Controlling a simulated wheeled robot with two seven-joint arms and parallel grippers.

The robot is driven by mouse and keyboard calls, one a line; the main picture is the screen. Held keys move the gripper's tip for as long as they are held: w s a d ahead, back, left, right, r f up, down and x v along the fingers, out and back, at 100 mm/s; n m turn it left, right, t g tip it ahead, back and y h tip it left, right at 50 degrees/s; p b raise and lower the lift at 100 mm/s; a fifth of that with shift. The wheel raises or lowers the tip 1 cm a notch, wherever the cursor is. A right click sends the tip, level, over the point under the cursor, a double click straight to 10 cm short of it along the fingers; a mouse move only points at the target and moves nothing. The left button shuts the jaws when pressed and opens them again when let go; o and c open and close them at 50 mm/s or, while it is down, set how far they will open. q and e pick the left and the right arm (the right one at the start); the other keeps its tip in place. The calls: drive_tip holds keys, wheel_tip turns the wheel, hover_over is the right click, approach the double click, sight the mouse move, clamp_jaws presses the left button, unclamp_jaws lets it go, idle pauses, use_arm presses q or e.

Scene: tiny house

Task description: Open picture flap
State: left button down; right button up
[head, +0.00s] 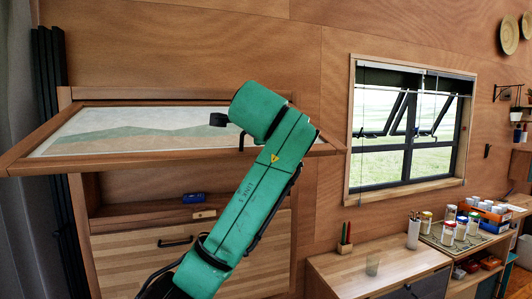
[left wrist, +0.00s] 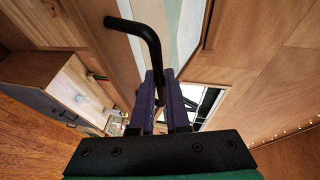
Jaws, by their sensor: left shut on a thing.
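The picture flap (head: 130,130), a wood-framed panel with a pale and green landscape, is swung up and stands out from the wall, tilted, over an open cabinet (head: 145,213). It also shows in the left wrist view (left wrist: 185,30). My left gripper (left wrist: 161,85) has its purple fingers shut on a black bent handle (left wrist: 143,30) on the flap's frame. In the head view my green left arm crosses in front of the flap's right part and hides the gripper's fingers. My right gripper is in neither view.
Below the flap are a shelf with a small blue object (head: 194,198) and a wooden drawer front with a black handle (head: 175,241). To the right are a window (head: 410,130) and a low counter (head: 345,262) with jars and cups. Dark vertical posts (head: 52,90) stand at left.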

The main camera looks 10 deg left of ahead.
use_arm(q)
drive_tip(key=shift+g, duration=0.5)
drive_tip(key=shift+s+d+r, duration=0.1)
drive_tip(key=shift+s+r, duration=0.05)
drive_tip(key=shift+r, duration=0.85)
drive_tip(key=shift+s+r, duration=0.15)
drive_tip(key=shift+r, duration=0.85)
drive_tip(key=c, duration=0.9)
unclamp_jaws()
drive_tip(key=shift+w+f, duration=0.15)
drive_tip(key=shift+w, duration=0.2)
drive_tip(key=b+v, duration=0.2)
drive_tip(key=v, duration=0.3)
drive_tip(key=b+v, duration=0.2)
drive_tip(key=v, duration=0.2)
drive_tip(key=b+v, duration=0.2)
drive_tip(key=v, duration=0.3)
drive_tip(key=shift+s+a, duration=0.2)
drive_tip(key=shift+s, duration=0.15)
drive_tip(key=shift+w, duration=0.15)
